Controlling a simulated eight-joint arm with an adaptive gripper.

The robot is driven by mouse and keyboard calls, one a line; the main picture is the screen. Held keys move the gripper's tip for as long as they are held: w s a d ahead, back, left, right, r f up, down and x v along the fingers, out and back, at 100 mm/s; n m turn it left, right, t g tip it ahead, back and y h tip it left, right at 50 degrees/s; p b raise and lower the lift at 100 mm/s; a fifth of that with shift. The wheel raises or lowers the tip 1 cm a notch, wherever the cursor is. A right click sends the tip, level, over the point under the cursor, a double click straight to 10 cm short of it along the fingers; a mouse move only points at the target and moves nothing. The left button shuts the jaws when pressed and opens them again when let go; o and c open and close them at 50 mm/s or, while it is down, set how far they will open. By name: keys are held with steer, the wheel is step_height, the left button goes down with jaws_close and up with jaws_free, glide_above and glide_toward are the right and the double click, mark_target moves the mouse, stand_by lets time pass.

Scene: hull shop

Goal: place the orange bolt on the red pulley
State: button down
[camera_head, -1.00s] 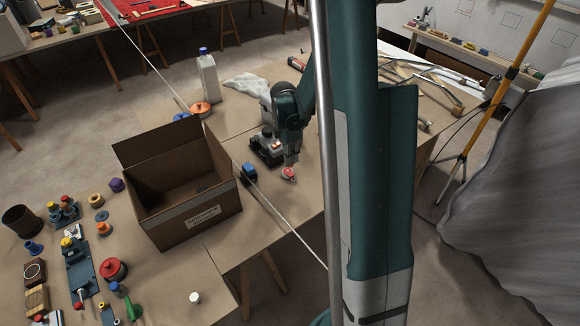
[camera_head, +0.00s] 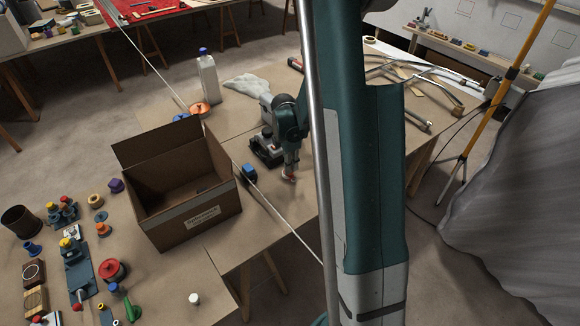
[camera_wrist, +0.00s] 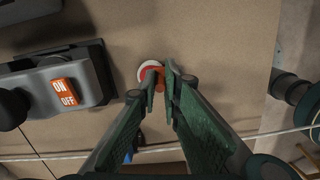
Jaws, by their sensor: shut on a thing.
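My gripper (camera_head: 290,168) points down at the right part of the bench. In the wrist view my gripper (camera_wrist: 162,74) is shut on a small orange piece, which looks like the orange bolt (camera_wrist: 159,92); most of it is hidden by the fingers. A red and white round thing, which looks like the red pulley (camera_wrist: 144,72), lies on the bench right at the fingertips, partly covered by them. In the head view only a bit of the pulley (camera_head: 288,178) shows under the gripper. I cannot tell whether bolt and pulley touch.
A grey device with an orange ON/OFF switch (camera_wrist: 64,92) stands close left of my gripper. A thin pale cord (camera_wrist: 45,156) crosses nearby, with a blue block (camera_head: 249,172) beside it. An open cardboard box (camera_head: 203,208) stands further left. Bare bench lies beyond the pulley.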

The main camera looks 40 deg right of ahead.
steer(key=shift+f, duration=0.15)
steer(key=c, duration=2.5)
jaws_free()
steer(key=shift+a+r+p, duration=0.15)
steer(key=shift+r+p, duration=0.05)
steer(key=shift+r, duration=1.85)
steer(key=shift+a+r+p, duration=0.2)
steer(key=shift+r, duration=1.85)
steer(key=shift+a+r+p, duration=0.15)
steer(key=shift+r+p, duration=0.05)
steer(key=shift+r, duration=1.85)
